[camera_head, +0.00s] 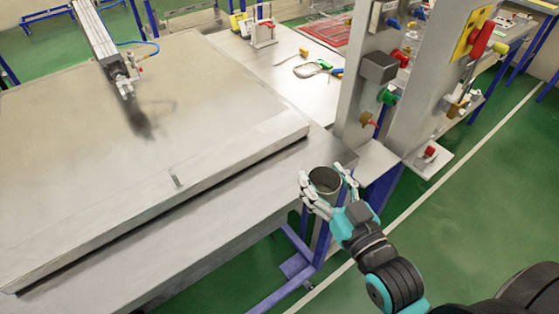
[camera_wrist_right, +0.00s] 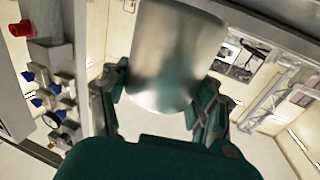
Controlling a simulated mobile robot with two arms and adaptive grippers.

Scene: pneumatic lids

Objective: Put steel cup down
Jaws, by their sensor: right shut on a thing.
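The steel cup (camera_head: 325,179) is a small shiny open-topped cylinder near the right edge of the metal table (camera_head: 215,225) in the head view. My right gripper (camera_head: 328,188) is shut on it, with fingers on both sides of the cup. In the right wrist view the cup (camera_wrist_right: 175,55) fills the upper middle, between the fingers of the right gripper (camera_wrist_right: 162,105). The cup looks about upright in the head view. I cannot tell whether its base touches anything. My left gripper does not show.
Upright metal panels (camera_head: 372,75) with coloured valves and fittings stand just behind the cup. A large raised metal plate (camera_head: 150,140) covers much of the table. A pneumatic cylinder (camera_head: 97,38) stands at the back left. Green floor (camera_head: 465,230) lies to the right.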

